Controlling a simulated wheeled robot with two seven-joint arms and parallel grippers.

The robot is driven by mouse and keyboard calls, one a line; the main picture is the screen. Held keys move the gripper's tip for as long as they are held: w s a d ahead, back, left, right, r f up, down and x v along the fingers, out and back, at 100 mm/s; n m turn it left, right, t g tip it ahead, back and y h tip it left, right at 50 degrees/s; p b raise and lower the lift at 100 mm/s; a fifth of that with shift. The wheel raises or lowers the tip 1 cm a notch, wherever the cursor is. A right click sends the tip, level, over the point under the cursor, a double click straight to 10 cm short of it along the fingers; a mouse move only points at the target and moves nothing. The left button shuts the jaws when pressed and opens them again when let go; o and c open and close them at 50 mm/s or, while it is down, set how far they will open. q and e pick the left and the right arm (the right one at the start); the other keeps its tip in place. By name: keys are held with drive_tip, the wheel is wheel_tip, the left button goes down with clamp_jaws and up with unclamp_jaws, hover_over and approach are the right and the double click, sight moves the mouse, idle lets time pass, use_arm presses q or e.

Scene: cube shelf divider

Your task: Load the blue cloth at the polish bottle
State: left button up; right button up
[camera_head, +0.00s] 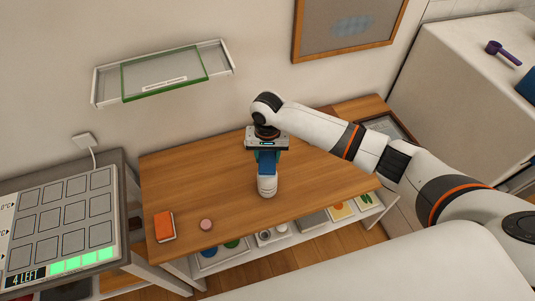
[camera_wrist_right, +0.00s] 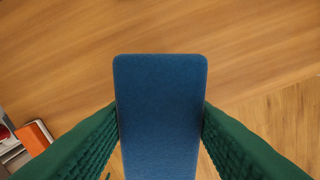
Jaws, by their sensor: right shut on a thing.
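My right gripper (camera_head: 266,157) is over the middle of the wooden tabletop. Its green fingers (camera_wrist_right: 160,125) are shut on the blue cloth (camera_wrist_right: 160,110), a flat-faced piece with rounded corners. The cloth also shows in the head view (camera_head: 267,168), just under the wrist. A white rounded object (camera_head: 267,186) shows directly below the cloth; I cannot tell whether it is the polish bottle or whether the cloth touches it. The cloth hides what lies behind it in the wrist view. My left gripper is not in view.
On the tabletop (camera_head: 185,180) lie an orange block (camera_head: 164,226) and a pink round piece (camera_head: 206,225). A grid panel (camera_head: 62,225) reading "4 LEFT" is at left. A lower shelf (camera_head: 308,222) holds small items. A glass wall shelf (camera_head: 164,75) hangs behind.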

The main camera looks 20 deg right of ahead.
drive_tip(key=shift+s+f, duration=0.1)
wheel_tip(320, 180, up, 3)
drive_tip(key=p, duration=0.3)
drive_tip(key=shift+f, duration=0.15)
drive_tip(key=shift+r+p, duration=0.75)
drive_tip(key=shift+r, duration=1.45)
